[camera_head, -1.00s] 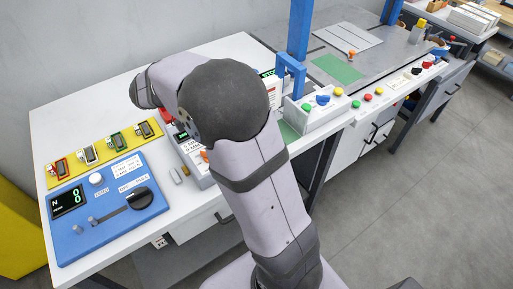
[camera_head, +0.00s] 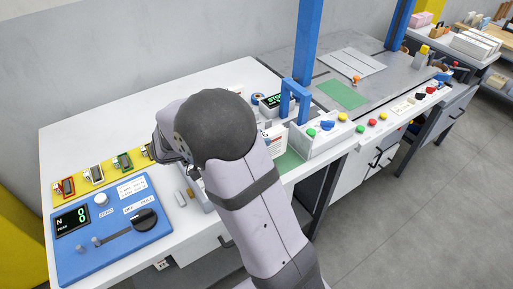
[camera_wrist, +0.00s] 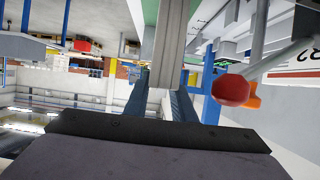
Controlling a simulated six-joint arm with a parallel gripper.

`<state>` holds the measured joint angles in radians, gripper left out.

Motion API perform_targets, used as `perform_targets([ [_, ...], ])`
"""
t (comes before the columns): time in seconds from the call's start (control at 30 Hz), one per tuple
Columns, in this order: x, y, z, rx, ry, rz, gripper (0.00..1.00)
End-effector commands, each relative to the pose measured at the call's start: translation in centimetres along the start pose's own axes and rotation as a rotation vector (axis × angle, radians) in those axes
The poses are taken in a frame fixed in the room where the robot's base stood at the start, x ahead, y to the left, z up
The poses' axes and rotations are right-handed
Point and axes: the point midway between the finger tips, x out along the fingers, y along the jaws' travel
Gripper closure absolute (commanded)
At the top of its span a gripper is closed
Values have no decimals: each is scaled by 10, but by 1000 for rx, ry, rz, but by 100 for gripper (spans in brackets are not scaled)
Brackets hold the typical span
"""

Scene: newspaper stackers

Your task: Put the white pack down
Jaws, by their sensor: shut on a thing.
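My gripper (camera_wrist: 160,97) shows in the wrist view, with its two dark blue fingers closed on a long pale slab. The slab is the white pack (camera_wrist: 173,45), which looks grey in shadow and runs up out of the top of the picture. Its far end and underside are out of sight. In the head view my own arm hides the gripper and the held pack, so I cannot tell whether the pack touches a surface.
A white box with red print (camera_head: 273,138) stands by a green pad (camera_head: 287,162). A button box (camera_head: 322,137) and blue posts (camera_head: 306,40) are to the right. A blue panel (camera_head: 100,250) lies left. The back of the white table (camera_head: 90,130) is clear.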

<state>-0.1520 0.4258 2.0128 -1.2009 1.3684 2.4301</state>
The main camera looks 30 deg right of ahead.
Motion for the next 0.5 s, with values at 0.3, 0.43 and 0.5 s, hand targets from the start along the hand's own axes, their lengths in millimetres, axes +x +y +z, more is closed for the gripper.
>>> perform_targets([
  [0.3,8,1,18,-5,2,2,100],
  [0.43,13,0,31,-5,3,1,100],
  [0.5,15,0,36,-2,2,0,100],
])
